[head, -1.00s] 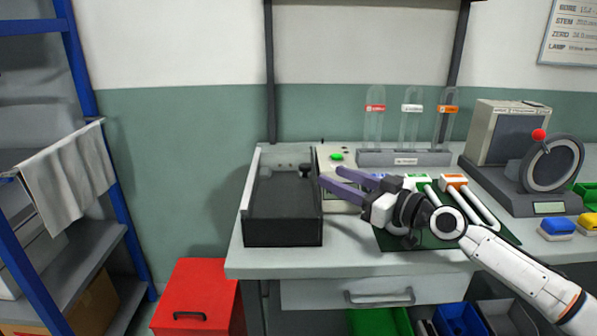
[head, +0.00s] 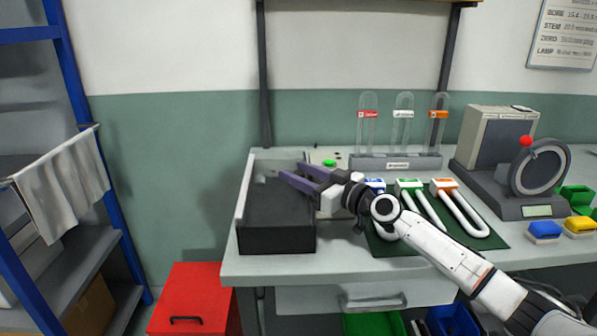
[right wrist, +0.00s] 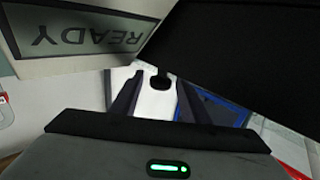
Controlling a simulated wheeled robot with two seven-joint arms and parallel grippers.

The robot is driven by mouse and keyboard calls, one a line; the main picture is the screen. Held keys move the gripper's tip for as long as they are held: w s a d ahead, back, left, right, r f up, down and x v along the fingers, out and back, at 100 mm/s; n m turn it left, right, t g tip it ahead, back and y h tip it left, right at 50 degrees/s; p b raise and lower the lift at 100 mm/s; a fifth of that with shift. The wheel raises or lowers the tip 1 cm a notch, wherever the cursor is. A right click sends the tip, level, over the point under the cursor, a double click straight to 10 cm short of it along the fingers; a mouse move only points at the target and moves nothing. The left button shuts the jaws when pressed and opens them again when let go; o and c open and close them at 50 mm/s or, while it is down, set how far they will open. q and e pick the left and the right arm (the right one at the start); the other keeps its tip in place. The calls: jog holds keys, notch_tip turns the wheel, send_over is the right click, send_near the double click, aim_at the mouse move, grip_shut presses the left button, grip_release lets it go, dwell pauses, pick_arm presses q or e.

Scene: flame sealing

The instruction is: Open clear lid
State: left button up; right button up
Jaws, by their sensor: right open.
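A dark open-looking box (head: 277,238) stands at the left end of the bench. Its clear lid is hard to make out in the head view; the box's upper part looks grey and see-through. My right gripper (head: 289,171) reaches in from the right, with its purple fingers over the box's back right part. In the right wrist view the gripper (right wrist: 157,88) is open, and a small black knob (right wrist: 160,82) sits between the fingertips, with gaps on both sides. In the head view the knob is hidden by the fingers. My left gripper is out of view.
A pale unit with a READY display (right wrist: 85,28) and green button (head: 329,163) stands close beside the box. Glass tubes in a rack (head: 396,163) are behind my arm. White U-shaped tubes lie on a green mat (head: 486,240). A red bin (head: 195,290) stands below.

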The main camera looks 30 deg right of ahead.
jog(key=shift+w, duration=0.1)
jog(key=shift+c, duration=0.5)
grip_shut()
jog(key=shift+r, duration=0.15)
